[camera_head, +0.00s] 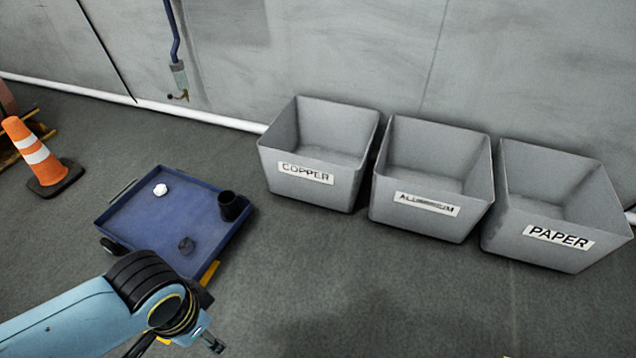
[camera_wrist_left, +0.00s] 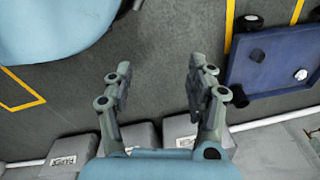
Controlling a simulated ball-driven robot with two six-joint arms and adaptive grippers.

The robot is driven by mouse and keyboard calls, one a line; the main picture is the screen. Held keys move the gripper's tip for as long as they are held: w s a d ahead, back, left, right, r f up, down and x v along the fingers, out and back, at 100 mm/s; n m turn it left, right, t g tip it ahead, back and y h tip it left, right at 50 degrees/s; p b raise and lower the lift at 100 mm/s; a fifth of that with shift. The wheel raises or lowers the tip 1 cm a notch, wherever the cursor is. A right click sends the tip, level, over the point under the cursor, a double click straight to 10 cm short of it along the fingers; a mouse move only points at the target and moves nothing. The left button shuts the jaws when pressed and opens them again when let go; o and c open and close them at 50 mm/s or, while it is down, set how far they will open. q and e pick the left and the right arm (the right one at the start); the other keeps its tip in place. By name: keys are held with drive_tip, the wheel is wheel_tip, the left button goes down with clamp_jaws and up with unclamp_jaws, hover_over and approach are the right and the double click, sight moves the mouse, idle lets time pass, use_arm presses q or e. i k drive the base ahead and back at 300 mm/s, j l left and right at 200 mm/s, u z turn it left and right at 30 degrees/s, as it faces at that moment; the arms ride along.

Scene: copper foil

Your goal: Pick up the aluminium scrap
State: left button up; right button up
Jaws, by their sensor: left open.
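A blue flat cart (camera_head: 150,225) stands on the floor at left in the head view. My right gripper is not in view.
Grey bins labelled COPPER (camera_head: 315,190), ALUMINIUM (camera_head: 425,222) and PAPER (camera_head: 560,252) stand by the wall. An orange cone (camera_head: 35,155) stands at left. The floor before the bins is clear.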

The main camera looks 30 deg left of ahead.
sight(186, 245)
drive_tip(key=u, duration=2.1)
drive_tip(key=i+j+z, duration=0.2)
drive_tip(key=j, duration=0.15)
drive_tip(key=i+j+z, duration=0.15)
drive_tip(key=j, duration=0.2)
drive_tip(key=i+j+z, duration=0.2)
drive_tip(key=j, duration=0.2)
drive_tip(key=i+j+z, duration=0.2)
drive_tip(key=j, duration=0.2)
drive_tip(key=j+z, duration=0.2)
drive_tip(key=j, duration=0.2)
drive_tip(key=i+j+z, duration=0.15)
drive_tip(key=j, duration=0.3)
